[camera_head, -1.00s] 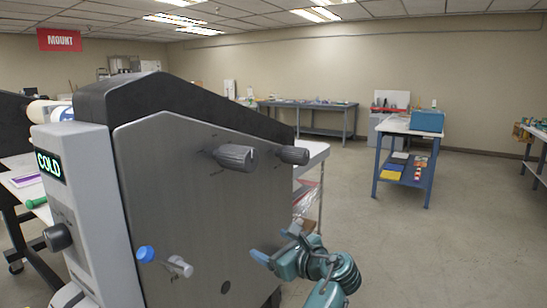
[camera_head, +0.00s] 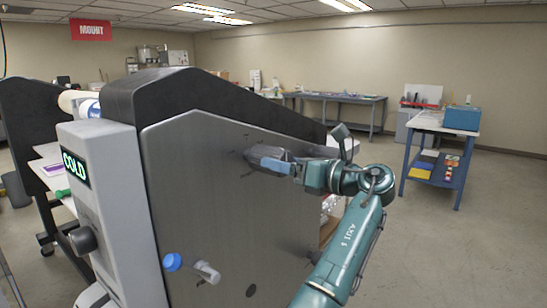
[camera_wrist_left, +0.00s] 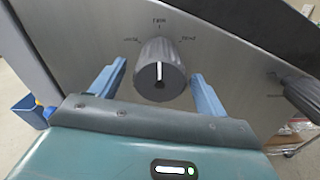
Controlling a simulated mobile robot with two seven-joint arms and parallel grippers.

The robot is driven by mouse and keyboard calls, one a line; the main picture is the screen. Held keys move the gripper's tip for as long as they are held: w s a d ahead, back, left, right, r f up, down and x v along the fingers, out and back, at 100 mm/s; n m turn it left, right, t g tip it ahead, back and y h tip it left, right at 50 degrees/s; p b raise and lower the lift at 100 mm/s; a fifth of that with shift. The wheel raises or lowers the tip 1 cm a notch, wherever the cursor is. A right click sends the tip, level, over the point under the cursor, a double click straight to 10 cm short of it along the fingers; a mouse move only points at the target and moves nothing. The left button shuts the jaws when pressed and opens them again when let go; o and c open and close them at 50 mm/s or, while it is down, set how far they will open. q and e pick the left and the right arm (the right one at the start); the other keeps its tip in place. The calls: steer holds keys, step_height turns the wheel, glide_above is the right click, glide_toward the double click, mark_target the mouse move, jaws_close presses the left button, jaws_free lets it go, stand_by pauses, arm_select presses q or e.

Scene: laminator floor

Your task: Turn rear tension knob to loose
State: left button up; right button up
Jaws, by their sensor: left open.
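A grey ribbed knob (camera_head: 256,152) sits on the laminator's metal side panel (camera_head: 200,210). The left wrist view shows this knob (camera_wrist_left: 161,72) face on, its white pointer line straight up, with small labels around its top that I cannot read surely. My left gripper (camera_head: 276,163) is open at this knob, its blue fingers on either side, with gaps visible. A second ribbed knob (camera_wrist_left: 304,96) lies to the right in the left wrist view; in the head view my gripper hides it. I cannot tell from labels which knob is the rear one. My right gripper is not in view.
Lower on the panel are a blue knob (camera_head: 172,262) and a small grey lever (camera_head: 207,272). The front face has a lit COLD display (camera_head: 75,168) and a dark knob (camera_head: 83,240).

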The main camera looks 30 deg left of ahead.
arm_select(q)
steer(key=shift+w+a, duration=0.1)
steer(key=shift+a, duration=1.7)
steer(key=shift+c, duration=0.5)
steer(key=c, duration=0.9)
steer(key=shift+o, duration=0.2)
